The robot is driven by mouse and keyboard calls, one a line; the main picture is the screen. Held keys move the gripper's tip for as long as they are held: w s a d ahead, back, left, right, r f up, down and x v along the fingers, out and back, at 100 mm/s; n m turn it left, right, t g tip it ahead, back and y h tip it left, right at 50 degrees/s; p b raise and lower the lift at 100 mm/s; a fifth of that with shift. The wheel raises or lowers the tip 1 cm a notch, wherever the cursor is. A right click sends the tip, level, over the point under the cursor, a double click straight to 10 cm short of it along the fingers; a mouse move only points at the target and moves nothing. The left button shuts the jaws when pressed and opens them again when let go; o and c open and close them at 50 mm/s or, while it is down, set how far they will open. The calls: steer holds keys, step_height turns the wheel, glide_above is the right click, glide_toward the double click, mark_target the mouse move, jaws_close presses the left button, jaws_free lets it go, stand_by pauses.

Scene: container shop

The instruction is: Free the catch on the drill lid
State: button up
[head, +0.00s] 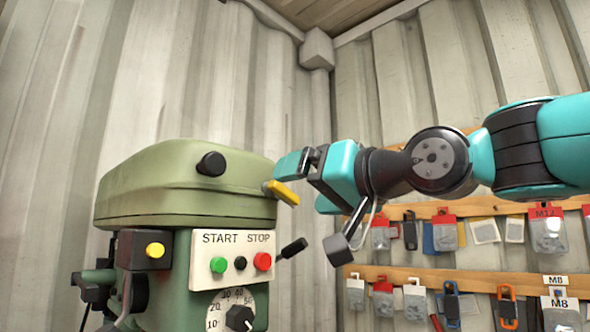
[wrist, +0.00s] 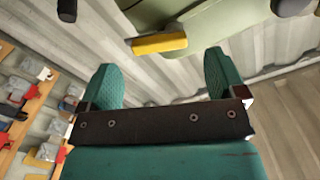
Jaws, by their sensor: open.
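The green drill lid (head: 175,185) sits shut on top of the drill, and part of it shows at the top of the wrist view (wrist: 225,18). The catch is a yellow lever (head: 284,193) at the lid's right end, tilted down to the right. In the wrist view the yellow catch (wrist: 159,43) lies across the gap, just beyond the fingertips. My gripper (head: 302,184) is open and empty at the lid's right side; its teal fingers show apart in the wrist view (wrist: 160,66). I see no contact with the catch.
Below the lid is a white panel (head: 232,243) with green, black and red buttons. A black-ended lever (head: 293,247) sticks out right of it. A black knob (head: 211,164) is on the lid. Boards with hanging packets (head: 548,235) line the right wall.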

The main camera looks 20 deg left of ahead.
mark_target(289, 191)
steer(key=shift+p+x, duration=0.55)
steer(key=shift+x, duration=1)
steer(key=shift+c, duration=0.2)
steer(key=c, duration=0.9)
steer(key=shift+f+n+b, duration=0.1)
steer(key=shift+n+b, duration=0.4)
steer(key=shift+b, duration=0.1)
steer(key=shift+r+n+b, duration=0.3)
steer(key=shift+n+b, duration=0.1)
steer(key=shift+n, duration=0.6)
steer(key=o, duration=0.9)
steer(key=shift+o, duration=0.2)
